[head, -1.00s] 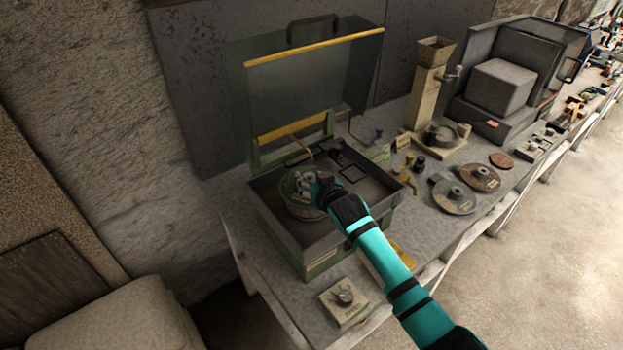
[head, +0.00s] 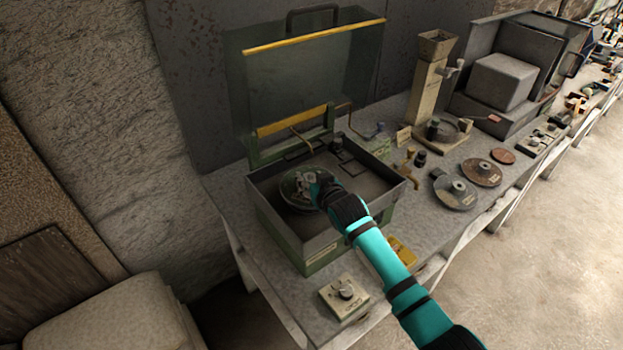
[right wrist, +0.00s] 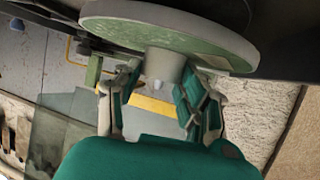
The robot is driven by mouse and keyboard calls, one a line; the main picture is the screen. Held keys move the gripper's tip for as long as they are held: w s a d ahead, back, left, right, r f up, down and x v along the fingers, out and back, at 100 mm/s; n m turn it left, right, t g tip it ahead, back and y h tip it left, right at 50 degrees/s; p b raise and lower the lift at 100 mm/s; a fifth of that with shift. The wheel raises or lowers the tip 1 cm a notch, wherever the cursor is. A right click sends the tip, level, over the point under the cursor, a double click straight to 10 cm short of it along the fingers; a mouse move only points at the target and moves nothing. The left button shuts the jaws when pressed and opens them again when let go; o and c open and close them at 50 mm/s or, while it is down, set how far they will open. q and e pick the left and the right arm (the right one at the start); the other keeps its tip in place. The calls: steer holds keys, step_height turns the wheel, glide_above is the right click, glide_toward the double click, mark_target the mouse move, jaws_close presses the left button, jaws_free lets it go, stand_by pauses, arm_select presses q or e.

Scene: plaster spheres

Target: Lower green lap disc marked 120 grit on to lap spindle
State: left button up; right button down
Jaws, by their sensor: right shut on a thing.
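My right gripper (head: 316,190) is inside the open machine box, shut on the green lap disc (head: 293,203). The disc lies about level in the left part of the box, its green face partly covered by the gripper. In the right wrist view the disc (right wrist: 225,42) shows large at the top, and the fingers close around its pale hub (right wrist: 163,66). The lap spindle is hidden by the disc and gripper. I cannot tell whether disc and spindle touch. The grit mark is too small to read. My left gripper is not in view.
The box (head: 325,247) has raised walls and a clear lid (head: 300,80) standing open behind it. A control box (head: 344,296) sits in front. Two other discs (head: 455,193) (head: 481,172) lie to the right, near brass and black fittings. A tall hopper (head: 427,85) stands behind.

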steer(key=c, duration=0.7)
jaws_free()
steer(key=shift+f, duration=0.1)
steer(key=shift+s+f, duration=0.1)
steer(key=shift+f, duration=0.1)
steer(key=v, duration=1.2)
steer(key=shift+d+r, duration=0.1)
steer(key=shift+r, duration=0.15)
